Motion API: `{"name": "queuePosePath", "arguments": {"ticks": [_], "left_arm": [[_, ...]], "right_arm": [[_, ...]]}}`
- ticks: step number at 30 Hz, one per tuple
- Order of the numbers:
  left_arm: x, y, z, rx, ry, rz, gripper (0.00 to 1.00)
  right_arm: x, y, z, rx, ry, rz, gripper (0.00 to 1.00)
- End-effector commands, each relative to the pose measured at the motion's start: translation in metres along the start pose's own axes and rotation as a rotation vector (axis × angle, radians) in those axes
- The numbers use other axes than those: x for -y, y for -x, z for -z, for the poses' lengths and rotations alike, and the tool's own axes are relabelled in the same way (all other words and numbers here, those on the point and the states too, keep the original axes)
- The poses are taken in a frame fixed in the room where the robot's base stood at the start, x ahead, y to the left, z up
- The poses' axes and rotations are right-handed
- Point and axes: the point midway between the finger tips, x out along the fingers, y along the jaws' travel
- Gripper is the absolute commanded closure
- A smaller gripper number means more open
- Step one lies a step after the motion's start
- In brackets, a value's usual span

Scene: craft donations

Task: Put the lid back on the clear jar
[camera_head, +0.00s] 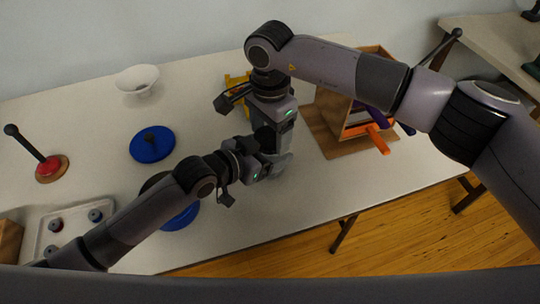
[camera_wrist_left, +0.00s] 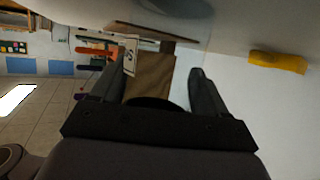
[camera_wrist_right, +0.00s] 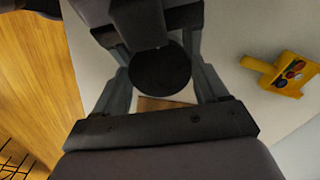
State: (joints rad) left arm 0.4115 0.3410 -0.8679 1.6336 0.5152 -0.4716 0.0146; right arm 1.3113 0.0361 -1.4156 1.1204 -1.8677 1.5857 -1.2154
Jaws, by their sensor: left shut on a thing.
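The clear jar (camera_head: 281,165) stands near the front middle of the table, mostly hidden by my grippers. A round black lid (camera_wrist_right: 160,72) lies between the fingers of my right gripper (camera_wrist_right: 162,75), at the jar's mouth; whether it is seated is hidden. My right gripper comes down from above, its fingers close to the lid's edges; whether they press on it is unclear. My left gripper (camera_wrist_left: 155,75) reaches in from the left, below the lid, its fingers apart and shut on what looks like the jar. In the head view the lid is a dark patch (camera_head: 265,137).
A wooden box (camera_head: 372,53) with orange and purple things stands on a brown board to the right. A yellow object (camera_head: 237,80) lies behind the jar. Blue discs (camera_head: 152,144), a white bowl (camera_head: 137,77), a red-based stick (camera_head: 49,166) and a tray (camera_head: 42,242) are left.

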Motion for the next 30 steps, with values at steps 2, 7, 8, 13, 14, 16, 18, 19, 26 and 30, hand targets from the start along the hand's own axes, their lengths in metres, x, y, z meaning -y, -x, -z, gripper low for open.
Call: {"name": "queuePosePath", "arguments": {"ticks": [2, 7, 8, 13, 14, 16, 18, 19, 26, 30], "left_arm": [[0.0001, 0.0000, -0.0004, 0.001, 0.000, 0.000, 1.00], [0.0001, 0.0000, -0.0004, 0.001, 0.001, 0.000, 1.00], [0.0002, 0.0000, -0.0004, 0.001, 0.001, 0.000, 1.00], [0.0002, 0.0000, -0.0005, 0.001, 0.001, 0.000, 1.00], [0.0002, 0.0000, -0.0005, 0.001, 0.001, 0.000, 1.00], [0.0003, 0.0000, -0.0005, 0.001, 0.001, 0.001, 1.00], [0.0003, 0.0000, -0.0005, 0.001, 0.001, 0.001, 1.00], [0.0003, 0.0000, -0.0005, 0.001, 0.001, 0.001, 1.00], [0.0003, 0.0000, -0.0006, 0.002, 0.001, 0.001, 1.00], [0.0003, 0.0000, -0.0006, 0.002, 0.001, 0.001, 1.00]], "right_arm": [[0.0000, 0.0002, -0.0001, 0.000, 0.000, 0.000, 0.58], [0.0000, 0.0004, -0.0001, 0.000, -0.001, 0.000, 0.64], [0.0000, 0.0004, -0.0001, 0.000, -0.005, 0.000, 0.64], [0.0001, 0.0006, 0.0001, -0.001, -0.141, 0.000, 0.64], [0.0001, 0.0006, 0.0001, -0.001, -0.183, 0.000, 0.64], [0.0001, 0.0006, 0.0002, -0.001, -0.285, 0.000, 0.64], [0.0000, 0.0005, 0.0002, -0.001, -0.380, 0.000, 0.64], [0.0000, 0.0005, 0.0002, -0.001, -0.417, 0.000, 0.64], [0.0000, 0.0004, 0.0000, 0.000, -0.565, 0.000, 0.64], [0.0000, 0.0004, 0.0000, 0.000, -0.568, 0.000, 0.64]]}}
